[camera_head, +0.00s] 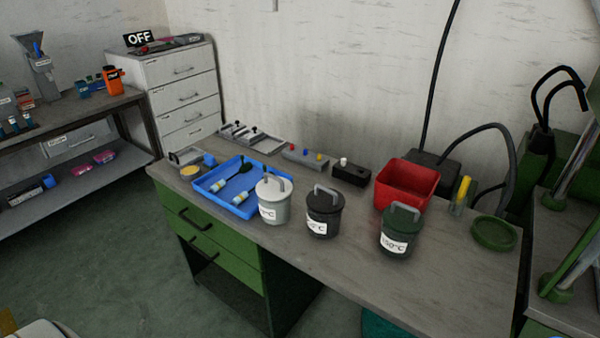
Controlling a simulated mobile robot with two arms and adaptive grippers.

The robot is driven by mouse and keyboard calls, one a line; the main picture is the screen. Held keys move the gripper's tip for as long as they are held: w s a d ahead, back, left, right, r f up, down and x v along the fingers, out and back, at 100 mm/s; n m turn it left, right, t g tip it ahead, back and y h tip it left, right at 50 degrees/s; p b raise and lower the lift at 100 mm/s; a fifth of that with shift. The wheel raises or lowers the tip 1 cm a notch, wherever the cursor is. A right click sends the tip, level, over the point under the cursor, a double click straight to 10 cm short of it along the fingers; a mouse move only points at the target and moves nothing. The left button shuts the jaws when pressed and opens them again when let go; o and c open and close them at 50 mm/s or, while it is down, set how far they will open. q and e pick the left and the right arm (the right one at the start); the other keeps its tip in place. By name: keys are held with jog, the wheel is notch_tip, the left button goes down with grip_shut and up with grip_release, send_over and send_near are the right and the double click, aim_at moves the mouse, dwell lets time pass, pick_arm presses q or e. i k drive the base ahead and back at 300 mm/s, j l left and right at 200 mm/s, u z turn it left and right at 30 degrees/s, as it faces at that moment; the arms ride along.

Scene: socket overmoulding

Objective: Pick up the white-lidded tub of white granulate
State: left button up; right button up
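A white-lidded tub (271,208) with a grey handle on its lid stands upright on the workbench, at the front right of the blue tray. Its label is partly legible, ending in "°C". Its contents are hidden by the lid and wall. A black-lidded tub (323,220) and a green-lidded tub (393,243), both with handles and labels, stand to its right in a loose row. Neither of my grippers shows in the head view.
The workbench (350,275) is clear in front of the tubs. A blue tray (207,183) with brushes or bottles lies left of the white-lidded tub. A red bin (414,178) and a green dish (494,233) stand farther right. Small switch boxes line the back.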

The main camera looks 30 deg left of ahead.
aim_at(274, 192)
jog(key=u, duration=1.1)
